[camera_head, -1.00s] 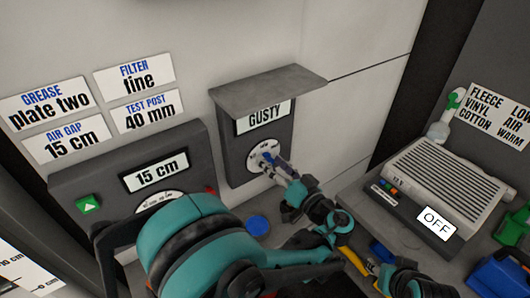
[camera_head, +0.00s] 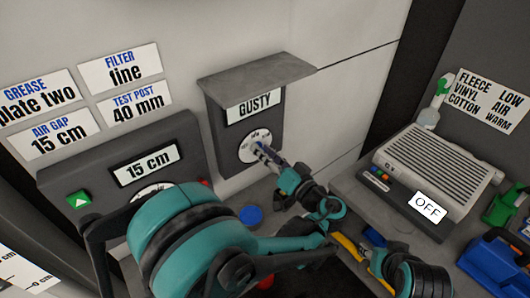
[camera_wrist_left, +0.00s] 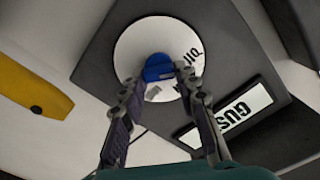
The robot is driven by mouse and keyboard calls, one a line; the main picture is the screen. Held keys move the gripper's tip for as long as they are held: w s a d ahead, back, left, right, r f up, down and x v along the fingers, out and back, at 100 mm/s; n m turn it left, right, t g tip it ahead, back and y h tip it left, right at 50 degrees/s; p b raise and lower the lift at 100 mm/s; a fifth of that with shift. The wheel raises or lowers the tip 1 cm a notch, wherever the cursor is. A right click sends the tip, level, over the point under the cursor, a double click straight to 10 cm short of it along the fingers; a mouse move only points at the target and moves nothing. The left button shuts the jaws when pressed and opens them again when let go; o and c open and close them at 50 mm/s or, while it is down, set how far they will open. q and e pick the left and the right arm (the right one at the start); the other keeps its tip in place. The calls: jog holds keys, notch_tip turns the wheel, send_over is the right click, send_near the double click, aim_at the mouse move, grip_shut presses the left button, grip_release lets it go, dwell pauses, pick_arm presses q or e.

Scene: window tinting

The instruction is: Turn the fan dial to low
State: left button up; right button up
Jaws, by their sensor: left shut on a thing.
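The fan dial (camera_head: 248,154) is a round white face on a dark grey wall box (camera_head: 220,150) with a sloped hood. The box's display (camera_head: 253,106) reads GUSTY. In the left wrist view the dial face (camera_wrist_left: 128,48) has a blue knob (camera_wrist_left: 157,66) at its centre and part of its lettering hidden. My left gripper (camera_head: 262,151) reaches up to the dial from the lower right. In the wrist view its fingers (camera_wrist_left: 158,76) are on either side of the knob, shut on it. My right gripper is not clearly in view.
A grey box (camera_head: 110,165) with a 15 cm display and green button stands left of the dial. A heater-like unit (camera_head: 430,165) marked OFF, a spray bottle (camera_head: 430,115) and a blue case (camera_head: 497,260) are at right. A blue disc (camera_head: 251,215) lies below the dial.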

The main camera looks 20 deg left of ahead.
pick_arm(q)
jog(key=m+b, duration=0.1)
jog(key=m, duration=0.9)
jog(key=shift+w+f+m, duration=0.1)
jog(key=shift+f+m, duration=0.05)
jog(key=shift+m, duration=0.15)
dwell(0.5)
jog(key=o, duration=1.2)
jog(key=shift+c, duration=0.2)
